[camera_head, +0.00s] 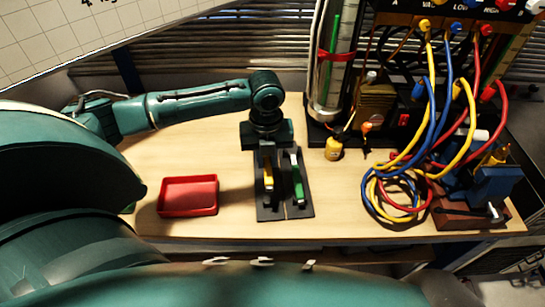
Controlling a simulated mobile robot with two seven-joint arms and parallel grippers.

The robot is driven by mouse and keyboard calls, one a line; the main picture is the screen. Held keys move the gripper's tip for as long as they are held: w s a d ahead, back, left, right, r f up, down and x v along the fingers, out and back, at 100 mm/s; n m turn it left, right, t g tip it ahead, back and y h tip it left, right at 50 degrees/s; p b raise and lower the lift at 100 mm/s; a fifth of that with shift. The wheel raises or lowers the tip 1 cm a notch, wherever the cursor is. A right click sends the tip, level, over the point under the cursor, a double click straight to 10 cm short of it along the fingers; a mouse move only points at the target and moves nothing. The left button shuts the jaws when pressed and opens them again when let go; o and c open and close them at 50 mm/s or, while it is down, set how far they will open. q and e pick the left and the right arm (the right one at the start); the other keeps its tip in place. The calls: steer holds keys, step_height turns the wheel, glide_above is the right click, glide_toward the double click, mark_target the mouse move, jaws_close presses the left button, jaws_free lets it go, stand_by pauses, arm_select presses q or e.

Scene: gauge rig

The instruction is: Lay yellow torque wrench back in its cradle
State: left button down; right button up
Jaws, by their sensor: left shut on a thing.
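My left gripper (267,160) points down over the left half of a dark cradle (270,213) on the bench. It is shut on the yellow torque wrench (268,179), near the wrench's far end. The yellow wrench lies lengthwise, in line with the left half of the cradle; I cannot tell whether it touches the cradle. A green wrench (298,185) lies in the right half of the cradle. The gripper hides the far end of the cradle and part of the yellow wrench. My right gripper is not in view.
A red tray (188,196) stands to the left of the cradle, empty. To the right are a small yellow item (333,148), coiled hoses (385,190) and a blue vise (490,187). A clear cylinder (335,75) stands behind. Bench between tray and cradle is clear.

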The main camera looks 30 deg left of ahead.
arm_select(q)
steer(key=shift+d, duration=0.1)
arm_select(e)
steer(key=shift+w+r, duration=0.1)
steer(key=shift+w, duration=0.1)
arm_select(q)
steer(key=shift+r, duration=0.1)
steer(key=shift+r+p, duration=0.15)
steer(key=shift+p, duration=0.6)
steer(key=shift+f+b, duration=0.45)
steer(key=shift+f, duration=0.35)
step_height(320, 180, down, 3)
steer(key=shift+f+b, duration=0.15)
steer(key=shift+b, duration=0.5)
steer(key=shift+f, duration=0.5)
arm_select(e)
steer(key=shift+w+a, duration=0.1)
